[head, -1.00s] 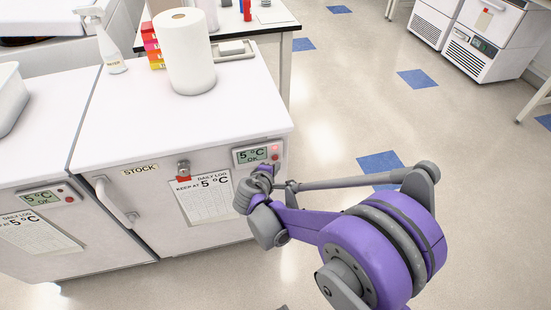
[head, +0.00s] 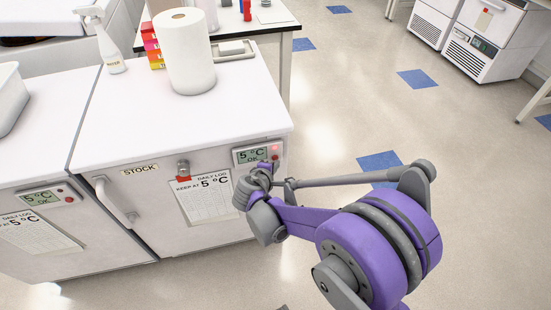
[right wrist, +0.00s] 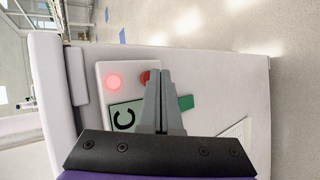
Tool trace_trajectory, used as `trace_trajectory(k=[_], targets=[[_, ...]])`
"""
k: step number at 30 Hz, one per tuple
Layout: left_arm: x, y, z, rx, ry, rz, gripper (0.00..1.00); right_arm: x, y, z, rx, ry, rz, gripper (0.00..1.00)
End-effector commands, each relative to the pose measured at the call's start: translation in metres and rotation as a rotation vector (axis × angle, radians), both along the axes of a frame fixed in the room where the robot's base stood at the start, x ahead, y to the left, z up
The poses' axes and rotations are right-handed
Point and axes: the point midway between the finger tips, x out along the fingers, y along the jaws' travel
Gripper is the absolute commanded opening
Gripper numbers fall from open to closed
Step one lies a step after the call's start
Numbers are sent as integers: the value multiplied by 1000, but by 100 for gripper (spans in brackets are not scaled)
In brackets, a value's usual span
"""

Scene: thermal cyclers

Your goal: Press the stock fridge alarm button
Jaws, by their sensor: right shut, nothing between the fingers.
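The STOCK fridge (head: 155,215) has a small panel (head: 243,158) at its upper right front, with a display reading 5 °C OK. The panel also shows in the right wrist view (right wrist: 104,72). A red light (right wrist: 113,82) glows on it, and a darker red button (right wrist: 146,76) sits beside the light, partly hidden by my fingers. My right gripper (head: 267,166) is shut and empty, in front of the panel. Its fingertips in the right wrist view (right wrist: 160,72) overlap the button's edge; I cannot tell whether they touch it. My left gripper is not in view.
A paper roll (head: 186,55) and spray bottle (head: 105,45) stand on top. The floor at right is open.

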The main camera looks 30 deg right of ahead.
Motion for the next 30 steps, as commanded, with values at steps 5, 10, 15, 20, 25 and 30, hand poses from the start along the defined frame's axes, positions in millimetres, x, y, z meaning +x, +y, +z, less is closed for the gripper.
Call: trace_trajectory(k=[5,10,15,20,25,30], targets=[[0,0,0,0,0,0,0,2,0,0,0,0,0,0],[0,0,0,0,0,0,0,4,-1,0,0,0,0,0],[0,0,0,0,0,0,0,6,-1,0,0,0,0,0],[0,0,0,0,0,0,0,7,-2,0,0,0,0,0],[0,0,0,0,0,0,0,8,-2,0,0,0,0,0],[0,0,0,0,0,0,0,7,-1,0,0,0,0,0]])
